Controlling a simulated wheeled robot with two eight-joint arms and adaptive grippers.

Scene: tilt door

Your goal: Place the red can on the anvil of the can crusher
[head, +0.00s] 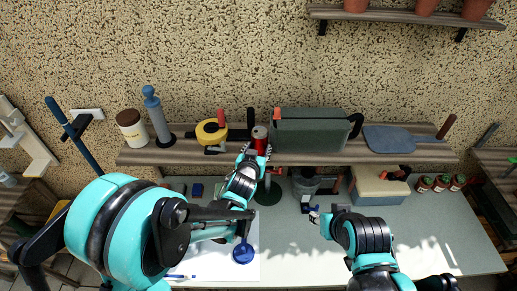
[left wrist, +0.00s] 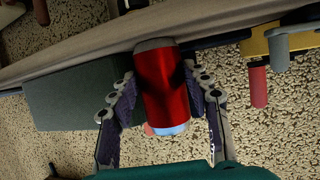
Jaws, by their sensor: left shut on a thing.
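The red can (head: 260,140) with a grey top stands out at the front edge of the wooden shelf in the head view. My left gripper (head: 250,157) is shut on it. In the left wrist view the red can (left wrist: 165,88) sits between the two fingers of my left gripper (left wrist: 163,100), one along each side. A dark green stand with a round base (head: 268,192), perhaps the can crusher, is partly hidden behind my left gripper; its anvil cannot be made out. My right gripper (head: 315,213) is over the bench, small and unclear.
The wooden shelf (head: 350,151) holds a grey-green toolbox (head: 308,130), a yellow tape measure (head: 211,132) and a white jar (head: 131,127). A beige box (head: 378,188) and several red jars stand on the bench (head: 440,235) at right. The bench front right is clear.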

